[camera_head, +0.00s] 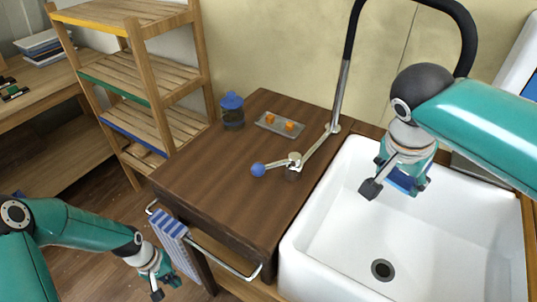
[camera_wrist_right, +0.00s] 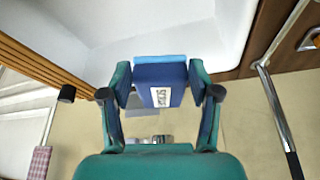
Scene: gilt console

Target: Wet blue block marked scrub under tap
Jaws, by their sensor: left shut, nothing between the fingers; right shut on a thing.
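My right gripper (camera_head: 402,178) is over the white sink (camera_head: 330,232), shut on the blue block (camera_head: 404,183). In the right wrist view the block (camera_wrist_right: 160,74) sits between both fingers, with a lighter blue edge and a white label whose lettering is hard to read. The tap (camera_head: 341,92) has a metal riser and a black hose that arches out of the top of the picture and comes down behind my right arm; its outlet is hidden. A lever with a blue knob (camera_head: 258,169) lies on the counter side. My left gripper (camera_head: 160,284) is shut and empty, low at left.
The wooden counter (camera_head: 205,190) holds a blue-lidded jar (camera_head: 232,111) and a small tray (camera_head: 266,125) with orange pieces. A striped towel (camera_head: 172,226) hangs on the front rail (camera_head: 222,262). A slatted shelf (camera_head: 140,75) stands behind. The sink basin is empty around its drain (camera_head: 382,270).

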